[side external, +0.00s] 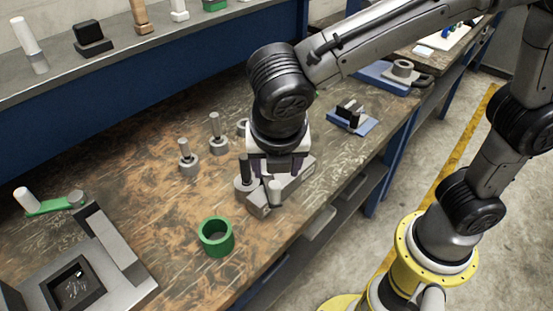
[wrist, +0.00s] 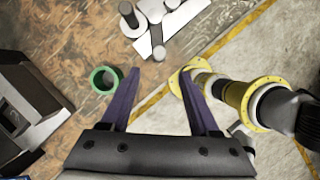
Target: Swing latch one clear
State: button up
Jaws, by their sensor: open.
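No label marks latch one. A green lever with a white knob (side external: 45,206) lies at the far left in the side view and looks like a latch. It sits beside a grey housing (side external: 122,245) with a dark square recess. My gripper (side external: 276,168) is open, pointing down above a grey metal fixture (side external: 298,177) with upright posts, well to the right of the lever. In the wrist view my two purple fingers (wrist: 160,95) are spread with nothing between them. The fixture (wrist: 172,22) shows beyond them at the top. My gripper partly hides the fixture in the side view.
A green ring (side external: 216,237) stands on the bench between the housing and the fixture. Small grey posts on round bases (side external: 188,158) stand behind. A blue pad with a black block (side external: 350,119) is to the right. The bench's front edge runs close by the fixture.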

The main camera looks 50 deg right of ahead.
jog(key=shift+v, duration=1.2)
jog(key=s+d+r+m+y, duration=0.1)
jog(key=d+r+m, duration=0.3)
jog(key=d, duration=0.5)
jog(key=s+d+r+m, duration=0.1)
jog(key=s+d+m, duration=0.1)
jog(key=d+m, duration=0.45)
jog(key=s+d+f+m+t+y, duration=0.2)
jog(key=s+m, duration=0.6)
jog(key=m, duration=0.8)
notch_tip(320, 180, down, 2)
jog(key=shift+d+f+t, duration=0.2)
jog(key=shift+d+t, duration=0.1)
jog(key=shift+d, duration=0.8)
